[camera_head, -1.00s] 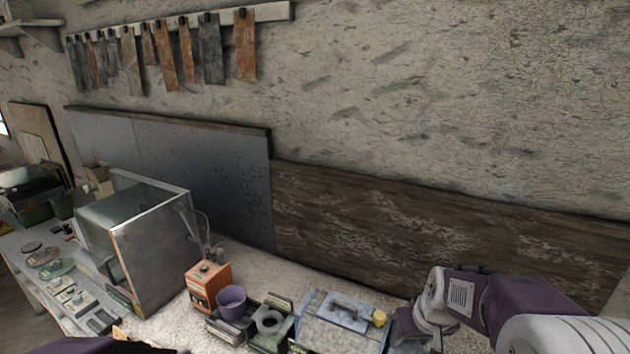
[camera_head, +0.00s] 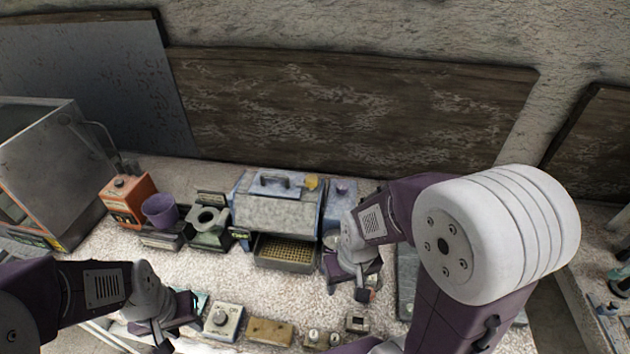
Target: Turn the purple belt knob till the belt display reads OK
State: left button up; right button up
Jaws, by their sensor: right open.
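A lavender block with a small round top (camera_head: 341,189) stands at the right side of a blue-grey machine (camera_head: 277,214) in the head view; I cannot tell whether this is the belt knob. A small dark panel with a greenish mark (camera_head: 241,236) sits at the machine's front left, too small to read. My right gripper (camera_head: 364,292) is open, pointing down just in front and right of the machine, apart from the lavender block. My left gripper (camera_head: 186,318) is low at the left, near a grey box with a dial (camera_head: 223,320); its fingers are too unclear to judge.
A purple cup (camera_head: 160,210), an orange box (camera_head: 128,198) and a green-grey fixture (camera_head: 208,226) stand left of the machine. A metal cabinet (camera_head: 50,165) is at far left. A tan block (camera_head: 270,332) lies in front. Bare speckled bench lies between.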

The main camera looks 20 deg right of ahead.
aim_at(341, 188)
jog(key=z, duration=0.85)
jog(key=l+u, duration=0.5)
jog(key=k+l+u, duration=0.1)
jog(key=l+u, duration=0.35)
jog(key=l, duration=0.15)
